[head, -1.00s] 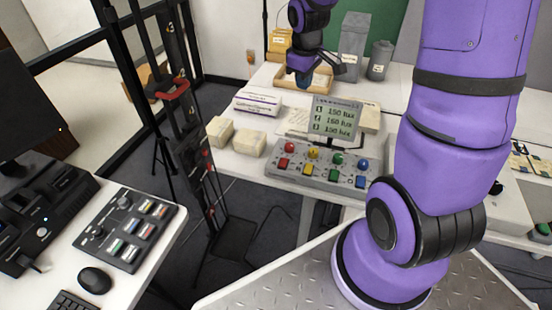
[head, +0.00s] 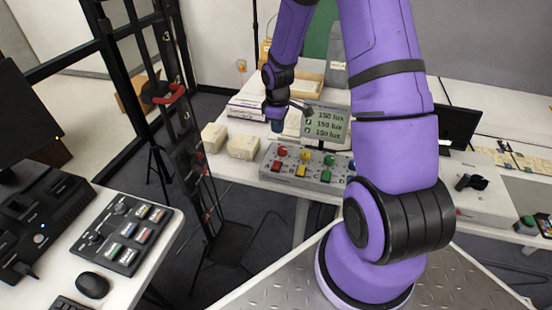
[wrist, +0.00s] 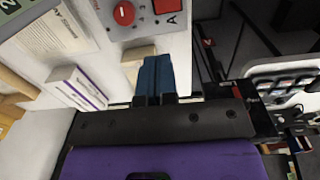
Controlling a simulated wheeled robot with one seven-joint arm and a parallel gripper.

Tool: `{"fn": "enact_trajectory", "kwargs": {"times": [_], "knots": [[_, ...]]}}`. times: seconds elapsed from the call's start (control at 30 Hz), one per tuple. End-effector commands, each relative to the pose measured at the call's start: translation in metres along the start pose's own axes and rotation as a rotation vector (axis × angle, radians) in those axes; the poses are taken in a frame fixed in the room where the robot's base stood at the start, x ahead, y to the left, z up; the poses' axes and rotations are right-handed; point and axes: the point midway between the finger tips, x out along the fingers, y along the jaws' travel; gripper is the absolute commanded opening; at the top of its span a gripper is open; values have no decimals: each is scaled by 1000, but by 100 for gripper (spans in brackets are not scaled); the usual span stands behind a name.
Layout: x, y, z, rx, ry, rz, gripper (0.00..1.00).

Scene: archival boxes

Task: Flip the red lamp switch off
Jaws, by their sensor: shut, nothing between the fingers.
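The grey switch panel (head: 322,180) stands at the front edge of the white table. At its left end are a round red knob (head: 282,151) and a red rocker switch (head: 277,166) in front of it. In the wrist view the round red knob (wrist: 124,13) and the red rocker (wrist: 166,6), beside a letter A, show at the top edge. My gripper (head: 276,124) hangs above and behind the panel's left end, apart from it. Its blue fingers (wrist: 155,72) are shut with nothing between them. I cannot tell which way the rocker is tipped.
A lux display (head: 326,122) stands just behind the panel, right of my gripper. Two cream boxes (head: 242,146) (head: 214,137) sit to the panel's left. A black stand (head: 190,150) rises left of the table. A side desk (head: 165,240) holds another control panel.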

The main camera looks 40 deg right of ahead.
Motion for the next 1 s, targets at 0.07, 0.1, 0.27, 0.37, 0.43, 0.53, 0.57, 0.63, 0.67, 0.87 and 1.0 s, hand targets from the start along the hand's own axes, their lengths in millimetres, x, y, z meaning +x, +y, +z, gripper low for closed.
{"fn": "enact_trajectory", "kwargs": {"times": [0.07,0.1,0.27,0.37,0.43,0.53,0.57,0.63,0.67,0.87,1.0], "knots": [[0,0,0,0,0,0,0],[0,0,0,0,0,0,0],[6,0,0,0,-1,-1,0],[17,-1,0,-1,-2,-2,0],[28,-1,0,0,-3,-2,0],[45,-1,0,0,-2,-3,0],[50,-1,0,0,-3,-3,0],[62,-1,0,1,-3,-3,0],[67,-1,0,1,-3,-3,0],[100,-1,0,0,-3,-3,0],[119,-1,0,1,-2,-2,0]]}}
